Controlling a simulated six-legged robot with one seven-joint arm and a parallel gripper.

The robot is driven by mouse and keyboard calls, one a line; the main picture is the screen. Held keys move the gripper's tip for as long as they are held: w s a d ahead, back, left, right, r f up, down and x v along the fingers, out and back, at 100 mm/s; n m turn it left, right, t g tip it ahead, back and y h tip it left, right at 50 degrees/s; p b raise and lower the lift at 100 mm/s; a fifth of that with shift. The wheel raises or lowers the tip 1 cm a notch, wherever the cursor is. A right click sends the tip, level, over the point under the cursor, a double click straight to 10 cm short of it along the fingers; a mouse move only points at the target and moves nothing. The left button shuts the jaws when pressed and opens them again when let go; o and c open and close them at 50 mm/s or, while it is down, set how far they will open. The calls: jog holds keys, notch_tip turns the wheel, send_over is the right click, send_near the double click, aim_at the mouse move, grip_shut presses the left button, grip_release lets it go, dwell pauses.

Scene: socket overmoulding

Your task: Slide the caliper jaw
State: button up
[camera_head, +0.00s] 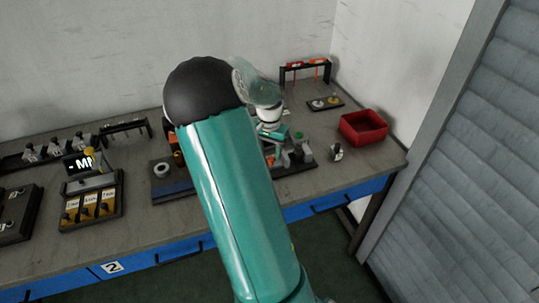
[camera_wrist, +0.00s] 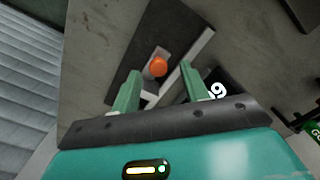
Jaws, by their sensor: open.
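In the wrist view, an orange round knob (camera_wrist: 158,66) stands on a dark plate (camera_wrist: 122,78), beside a light grey bar (camera_wrist: 203,45) that looks like part of the caliper. In the head view, my arm covers much of the station, and the caliper cannot be made out there.
In the head view, a red bin (camera_head: 363,127) stands at the right end of the grey bench (camera_head: 130,215). A tool rack (camera_head: 305,68) and small tray (camera_head: 325,103) are at the back. A panel with yellow switches (camera_head: 91,207) is at the left.

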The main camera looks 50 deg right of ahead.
aim_at(269, 159)
notch_tip(269, 159, up, 12)
jog(key=shift+f, duration=0.2)
dwell(0.5)
jog(key=a+r+n+t+y, duration=0.1)
jog(key=a+r+n, duration=0.25)
jog(key=a, duration=0.75)
jog(key=a+r+n+t, duration=0.2)
jog(key=a+r+n, duration=0.15)
jog(key=a, duration=0.85)
jog(key=s+a+n+t, duration=0.1)
jog(key=s+a+n, duration=0.3)
jog(key=a, duration=0.4)
jog(key=s+a+r+n+t+h, duration=0.1)
jog(key=s+a+n, duration=0.3)
jog(key=a, duration=0.4)
jog(key=shift+s+t, duration=0.3)
jog(key=shift+s, duration=0.45)
